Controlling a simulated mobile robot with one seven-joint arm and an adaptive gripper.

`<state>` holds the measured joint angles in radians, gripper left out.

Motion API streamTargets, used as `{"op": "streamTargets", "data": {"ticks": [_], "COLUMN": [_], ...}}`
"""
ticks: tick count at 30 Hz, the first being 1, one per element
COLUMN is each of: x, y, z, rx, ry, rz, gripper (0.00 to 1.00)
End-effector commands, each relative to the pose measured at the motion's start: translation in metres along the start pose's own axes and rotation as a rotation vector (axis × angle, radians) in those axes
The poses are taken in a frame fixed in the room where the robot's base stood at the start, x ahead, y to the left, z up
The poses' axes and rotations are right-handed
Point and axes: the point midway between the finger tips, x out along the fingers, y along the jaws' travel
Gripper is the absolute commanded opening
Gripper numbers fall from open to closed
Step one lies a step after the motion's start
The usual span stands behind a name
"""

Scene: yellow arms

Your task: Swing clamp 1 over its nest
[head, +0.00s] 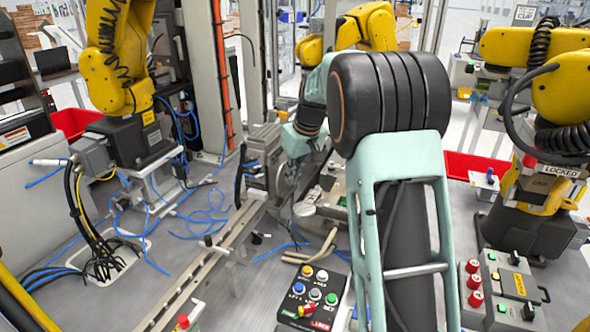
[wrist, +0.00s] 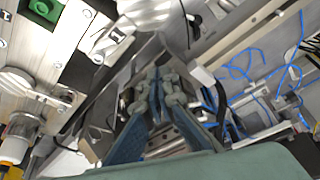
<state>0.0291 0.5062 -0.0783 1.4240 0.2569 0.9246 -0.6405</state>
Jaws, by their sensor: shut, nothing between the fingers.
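My gripper (wrist: 158,84) is shut and empty in the wrist view, its fingers meeting near the middle over grey metal fixture parts. In the head view my pale green arm hides much of the work area, and the fingertips cannot be made out. A light fixture plate (wrist: 62,62) lies to the left in the wrist view. A silver clamp-like fitting (wrist: 108,44) is on it, apart from the fingers. Round metal parts (wrist: 22,84) stand at its left edge. I cannot tell which part is clamp 1 or its nest.
A long metal rail (head: 205,268) runs along the bench left of my arm. Blue hoses (head: 205,222) lie loose beyond it. A button box (head: 312,296) and a second control panel (head: 508,285) stand in front. Yellow robot arms (head: 118,60) stand around the bench.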

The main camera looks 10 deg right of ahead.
Motion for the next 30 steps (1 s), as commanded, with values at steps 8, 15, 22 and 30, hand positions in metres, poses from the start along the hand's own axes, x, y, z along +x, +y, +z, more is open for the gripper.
{"op": "streamTargets", "data": {"ticks": [8,15,22,30], "x": [0.044,0.038,0.037,0.037], "y": [0.000,0.000,0.000,0.000], "z": [0.008,0.032,0.038,0.038], "rx": [0.002,0.001,0.001,0.001], "ry": [0.000,0.000,0.001,0.000], "rz": [0.000,-0.001,-0.001,-0.001], "gripper": [0.00,0.00,0.00,0.00]}}
